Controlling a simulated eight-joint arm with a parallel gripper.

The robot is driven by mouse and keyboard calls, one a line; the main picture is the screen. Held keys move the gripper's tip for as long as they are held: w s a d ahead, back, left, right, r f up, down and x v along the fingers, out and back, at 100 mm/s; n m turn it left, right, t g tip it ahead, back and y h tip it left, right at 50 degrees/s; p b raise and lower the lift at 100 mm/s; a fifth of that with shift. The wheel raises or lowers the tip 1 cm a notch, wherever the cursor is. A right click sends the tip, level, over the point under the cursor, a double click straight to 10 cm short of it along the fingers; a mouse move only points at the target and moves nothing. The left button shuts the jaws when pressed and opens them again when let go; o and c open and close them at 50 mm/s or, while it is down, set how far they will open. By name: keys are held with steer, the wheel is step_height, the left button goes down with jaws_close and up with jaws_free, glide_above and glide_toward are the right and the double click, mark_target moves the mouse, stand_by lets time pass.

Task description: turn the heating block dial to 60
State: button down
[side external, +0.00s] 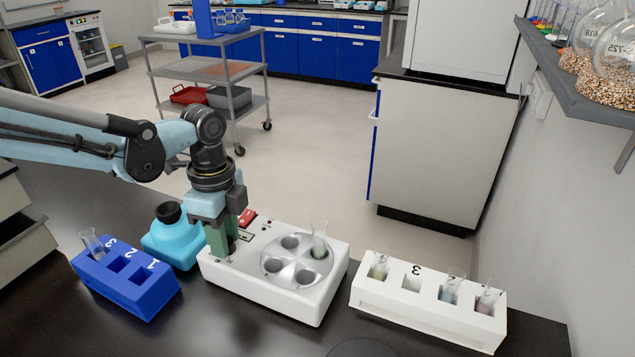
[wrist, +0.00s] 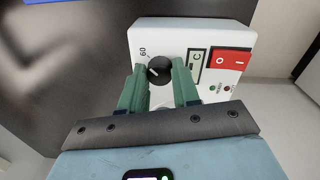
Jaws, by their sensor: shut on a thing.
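The heating block (side external: 235,277) is a white box with a round metal plate of several wells on top; it also shows in the wrist view (wrist: 190,32). Its black dial (wrist: 159,72) has a small white mark, and a printed 60 (wrist: 142,51) stands just above and left of it. My gripper (wrist: 160,75) has its green fingers closed on the dial, one on each side. In the side view my gripper (side external: 222,252) points down at the block's left end and hides the dial.
A red switch (wrist: 231,60) and a small display (wrist: 195,64) sit right of the dial. A glass vessel (side external: 320,240) stands in one well. A blue rack (side external: 120,290) and turquoise flask (side external: 172,243) are left; a white rack (side external: 385,298) with several vessels is right.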

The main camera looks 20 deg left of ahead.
stand_by(0.3)
steer(key=c, duration=0.8)
jaws_free()
steer(key=r, duration=1.2)
steer(key=shift+w+a, duration=0.1)
steer(key=shift+w, duration=0.25)
steer(key=s+a+f+n+t, duration=0.1)
steer(key=s+a+n+t, duration=0.1)
steer(key=n, duration=0.3)
steer(key=s+a+f+n+t, duration=0.2)
steer(key=s+a+n+t, duration=0.1)
steer(key=a+n, duration=0.2)
steer(key=s+a+f+n+t, duration=0.2)
steer(key=s+a+n, duration=0.1)
steer(key=n, duration=0.3)
steer(key=shift+a+f+t, duration=0.15)
steer(key=shift+a+t, duration=0.15)
steer(key=shift+t, duration=0.1)
